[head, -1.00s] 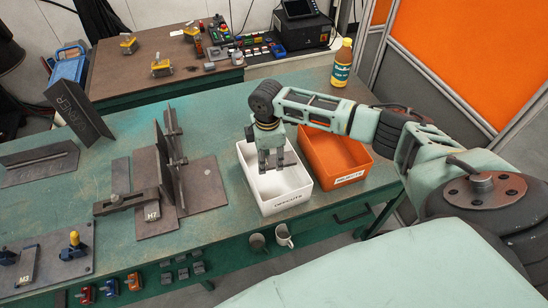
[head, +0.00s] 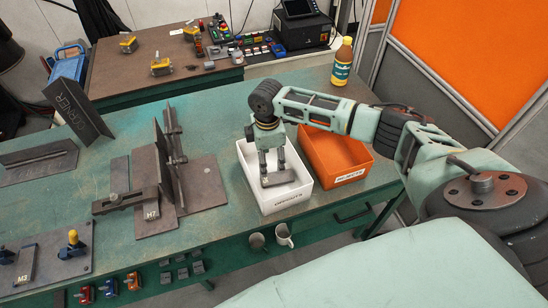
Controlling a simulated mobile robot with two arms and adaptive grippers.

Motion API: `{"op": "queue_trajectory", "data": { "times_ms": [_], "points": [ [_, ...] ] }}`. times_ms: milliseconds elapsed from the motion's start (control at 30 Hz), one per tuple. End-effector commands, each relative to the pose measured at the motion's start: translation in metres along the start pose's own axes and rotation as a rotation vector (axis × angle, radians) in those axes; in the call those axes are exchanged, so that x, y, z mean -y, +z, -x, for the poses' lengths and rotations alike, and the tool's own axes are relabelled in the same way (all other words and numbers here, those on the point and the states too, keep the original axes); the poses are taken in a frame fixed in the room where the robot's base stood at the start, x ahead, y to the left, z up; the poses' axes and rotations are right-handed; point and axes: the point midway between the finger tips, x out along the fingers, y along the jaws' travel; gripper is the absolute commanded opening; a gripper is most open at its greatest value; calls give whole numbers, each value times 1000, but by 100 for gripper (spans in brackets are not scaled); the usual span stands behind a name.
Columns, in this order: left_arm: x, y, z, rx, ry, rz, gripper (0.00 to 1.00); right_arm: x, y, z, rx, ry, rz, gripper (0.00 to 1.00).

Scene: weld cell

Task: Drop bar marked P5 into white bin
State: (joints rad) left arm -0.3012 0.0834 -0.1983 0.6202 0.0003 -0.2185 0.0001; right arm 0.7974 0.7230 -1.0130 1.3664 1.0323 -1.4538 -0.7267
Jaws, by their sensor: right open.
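The white bin (head: 302,192) stands near the front edge of the green workbench, with a dark label on its front wall. A short grey bar (head: 280,179) shows inside the bin, just below the fingertips of my right gripper. No P5 mark is readable on it. My right gripper (head: 273,168) points down over the bin and is open, with its two fingers apart. I cannot tell whether a fingertip still touches the bar. My left gripper is not in view.
An orange bin (head: 345,174) stands right beside the white one. A steel fixture marked H7 (head: 152,213) stands to the left. Mugs (head: 283,235) hang below the front edge.

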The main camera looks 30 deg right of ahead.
Motion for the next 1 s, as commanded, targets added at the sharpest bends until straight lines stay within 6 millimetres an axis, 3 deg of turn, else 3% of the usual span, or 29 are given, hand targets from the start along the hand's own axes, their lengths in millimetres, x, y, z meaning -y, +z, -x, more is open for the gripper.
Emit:
{"op": "queue_trajectory", "data": {
  "times_ms": [533,733,1000],
  "points": [
    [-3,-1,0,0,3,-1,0,-2,0,101,-3,6,0,61],
    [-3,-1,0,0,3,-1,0,-2,0,118,-3,4,0,61],
    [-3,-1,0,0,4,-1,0,-1,0,120,-2,3,-1,61]
  ]
}}
